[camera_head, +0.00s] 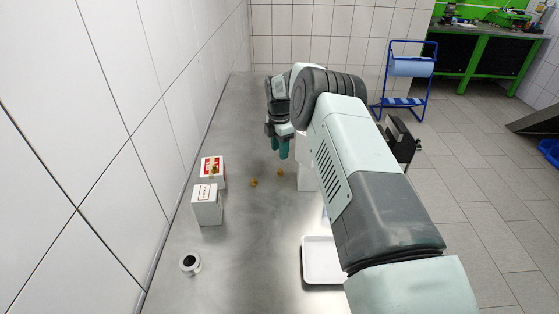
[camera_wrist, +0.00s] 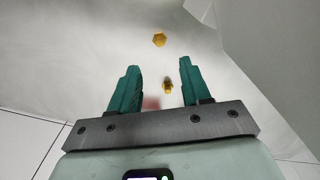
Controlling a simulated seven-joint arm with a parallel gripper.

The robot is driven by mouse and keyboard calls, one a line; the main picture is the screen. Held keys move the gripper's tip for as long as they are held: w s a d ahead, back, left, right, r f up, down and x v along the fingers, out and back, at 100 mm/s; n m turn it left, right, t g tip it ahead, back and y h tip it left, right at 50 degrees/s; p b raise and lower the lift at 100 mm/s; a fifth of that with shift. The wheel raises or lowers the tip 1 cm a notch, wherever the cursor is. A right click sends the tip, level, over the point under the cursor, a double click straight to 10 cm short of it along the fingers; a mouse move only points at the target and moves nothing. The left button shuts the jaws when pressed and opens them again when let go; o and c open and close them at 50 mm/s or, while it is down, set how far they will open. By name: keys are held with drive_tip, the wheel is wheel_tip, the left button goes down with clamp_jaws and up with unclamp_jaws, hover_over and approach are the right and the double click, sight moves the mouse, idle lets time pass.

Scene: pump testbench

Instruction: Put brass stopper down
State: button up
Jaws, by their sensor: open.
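Two small brass stoppers stand on the steel table in the head view, one (camera_head: 253,182) left of the other (camera_head: 280,171). In the wrist view, one brass stopper (camera_wrist: 159,40) lies beyond the fingertips and another (camera_wrist: 168,87) shows in the gap between the fingers. I cannot tell which is which across the views. My gripper (camera_head: 284,153) is open, its green fingers pointing down above the table near the right-hand stopper. In the wrist view, the fingers of my gripper (camera_wrist: 160,63) are wide apart, with no stopper touching them.
A red-and-white box (camera_head: 207,167) with something yellowish at it and a white box (camera_head: 207,207) stand at left. A round metal part (camera_head: 189,263) is at front left, a white tray (camera_head: 309,262) at front right. A white block (camera_head: 304,175) stands right of the stoppers, partly hidden by my arm.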

drive_tip(key=s+d+r+m+t, duration=0.1)
drive_tip(key=s+r+m, duration=0.25)
drive_tip(key=r, duration=0.95)
drive_tip(key=s+d+r+m+t, duration=0.1)
drive_tip(key=s+d+r+m, duration=0.3)
drive_tip(key=r, duration=0.9)
drive_tip(key=s+d+r+m+t, duration=0.1)
drive_tip(key=s+r+m, duration=0.3)
drive_tip(key=s, duration=0.6)
drive_tip(key=s+d+r+m+t, duration=0.1)
drive_tip(key=s+r+m, duration=0.3)
drive_tip(key=s, duration=0.6)
drive_tip(key=s+d+r+m+t, duration=0.1)
drive_tip(key=s+d+r+m, duration=0.2)
drive_tip(key=s, duration=0.8)
drive_tip(key=shift+d+r+m, duration=0.25)
drive_tip(key=shift+r+m, duration=0.2)
drive_tip(key=shift+m, duration=0.3)
drive_tip(key=shift+o, duration=0.2)
drive_tip(key=s+f+m, duration=0.2)
drive_tip(key=s+m, duration=0.1)
drive_tip(key=s, duration=0.3)
drive_tip(key=shift+s+d+f+t, duration=0.15)
drive_tip(key=shift+d+f+t, duration=0.2)
drive_tip(key=shift+d, duration=0.1)
drive_tip(key=shift+o, duration=0.4)
drive_tip(key=shift+s+f+m, duration=0.25)
drive_tip(key=shift+s+m, duration=0.05)
drive_tip(key=shift+s, duration=0.1)
